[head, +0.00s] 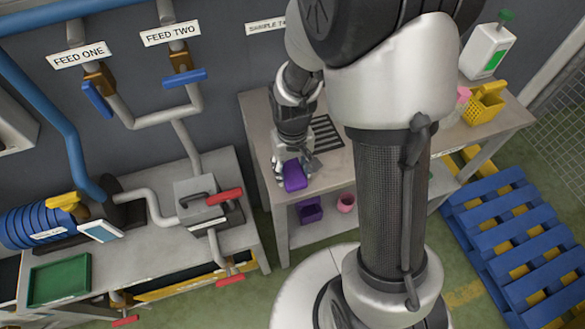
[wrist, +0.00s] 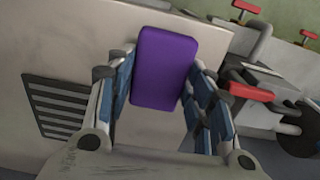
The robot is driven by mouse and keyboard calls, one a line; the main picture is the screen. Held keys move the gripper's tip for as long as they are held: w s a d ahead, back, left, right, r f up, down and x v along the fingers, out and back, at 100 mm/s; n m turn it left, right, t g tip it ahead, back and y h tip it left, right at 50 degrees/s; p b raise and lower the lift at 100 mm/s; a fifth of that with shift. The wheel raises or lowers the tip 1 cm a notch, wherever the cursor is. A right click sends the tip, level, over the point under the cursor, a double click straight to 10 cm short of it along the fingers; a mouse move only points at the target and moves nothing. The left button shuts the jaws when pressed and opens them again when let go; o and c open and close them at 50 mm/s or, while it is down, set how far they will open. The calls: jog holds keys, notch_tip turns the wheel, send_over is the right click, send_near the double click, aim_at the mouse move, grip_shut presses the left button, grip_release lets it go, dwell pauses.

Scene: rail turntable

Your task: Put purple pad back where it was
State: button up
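The purple pad (head: 295,177) is at the tips of my gripper (head: 292,160), near the front left corner of the grey workbench (head: 262,140). In the wrist view the pad (wrist: 165,68) sits between the two blue-lined fingers (wrist: 163,75), which press close on its left and right sides. My gripper looks shut on it. I cannot tell whether the pad touches the bench top or hangs just above it. The black slotted panel (head: 325,135) on the bench top is bare where it shows; it also shows in the wrist view (wrist: 62,107).
A purple bin (head: 310,210) and a pink pot (head: 346,202) stand on the lower shelf. A yellow basket (head: 484,104) stands at the bench's right. Left is another bench with pipes and a red-handled valve (head: 225,196). A blue pallet (head: 520,240) lies at right.

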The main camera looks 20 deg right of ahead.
jog(key=o, duration=0.5)
jog(key=shift+c, duration=0.2)
notch_tip(320, 180, up, 12)
jog(key=p, duration=0.5)
notch_tip(320, 180, up, 10)
jog(key=t, duration=0.2)
send_over(293, 173)
jog(key=s, duration=0.5)
jog(key=s+r+t, duration=0.2)
jog(key=s+r, duration=0.3)
jog(key=s, duration=0.5)
jog(key=shift+r+t+b, duration=0.3)
jog(key=shift+r, duration=0.05)
jog(key=shift+w, duration=0.1)
